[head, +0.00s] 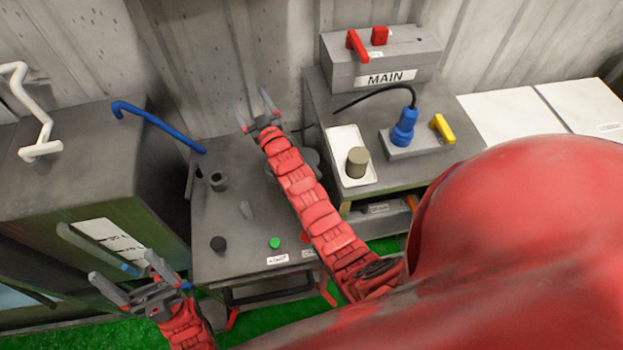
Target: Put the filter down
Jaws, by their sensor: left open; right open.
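A short tan-grey cylinder, which looks like the filter (357,162), stands upright in a white tray (345,139) on the grey bench right of centre. No gripper touches it. My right gripper (252,101) is open and empty, to the left of the tray near the back wall, its fingers pointing up in the head view. My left gripper (124,268) is open and empty at the lower left, in front of the dark cabinet.
A blue bar (155,122) juts over the left cabinet.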

